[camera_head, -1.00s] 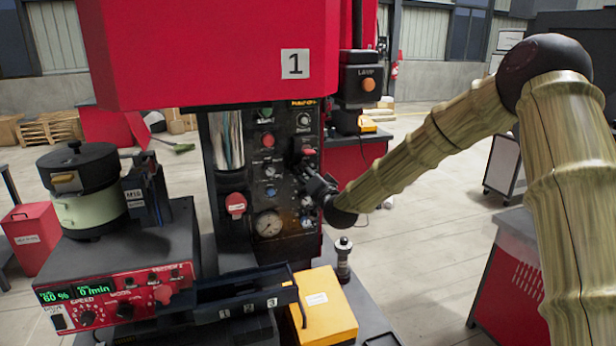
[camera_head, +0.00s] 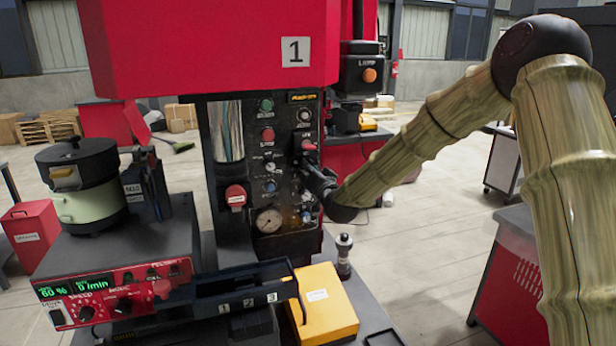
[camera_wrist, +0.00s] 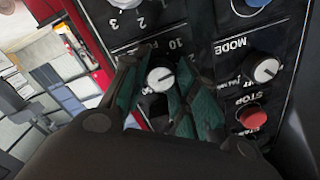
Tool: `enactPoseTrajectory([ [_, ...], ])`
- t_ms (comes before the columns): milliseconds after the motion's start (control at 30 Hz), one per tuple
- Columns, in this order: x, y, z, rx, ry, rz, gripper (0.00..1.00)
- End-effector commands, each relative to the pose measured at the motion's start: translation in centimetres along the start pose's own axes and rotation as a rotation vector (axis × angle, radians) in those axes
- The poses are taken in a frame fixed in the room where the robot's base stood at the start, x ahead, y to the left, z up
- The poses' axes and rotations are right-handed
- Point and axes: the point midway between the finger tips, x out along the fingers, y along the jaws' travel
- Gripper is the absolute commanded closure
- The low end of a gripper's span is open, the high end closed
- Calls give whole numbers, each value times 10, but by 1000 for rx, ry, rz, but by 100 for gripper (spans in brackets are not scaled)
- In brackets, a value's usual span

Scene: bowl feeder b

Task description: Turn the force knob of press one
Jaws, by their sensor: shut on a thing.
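Press one (camera_head: 210,50) is the red machine marked "1", with a dark control panel (camera_head: 283,125) below its red head. My gripper (camera_head: 304,166) is at the right side of this panel, at the end of my bent arm. In the wrist view, my gripper (camera_wrist: 157,66) has its teal-padded fingers on either side of a round knob with a pale face and white pointer, the force knob (camera_wrist: 161,79). The fingers are shut on it. In the head view my gripper covers the knob.
Near the held knob are a mode knob (camera_wrist: 265,70) and a red stop button (camera_wrist: 251,117). A pressure gauge (camera_head: 269,220) and a red mushroom button (camera_head: 236,196) are on the press. A yellow box (camera_head: 325,310) and the feeder's controller (camera_head: 110,292) stand in front.

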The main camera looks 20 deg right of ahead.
Motion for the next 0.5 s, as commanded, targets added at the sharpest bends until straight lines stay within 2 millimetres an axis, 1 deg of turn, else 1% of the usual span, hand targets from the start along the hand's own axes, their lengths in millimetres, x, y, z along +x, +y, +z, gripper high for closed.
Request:
enactPoseTrajectory([
  [100,0,2,3,-95,-3,3,95],
  [500,0,2,3,-427,-13,14,95],
])
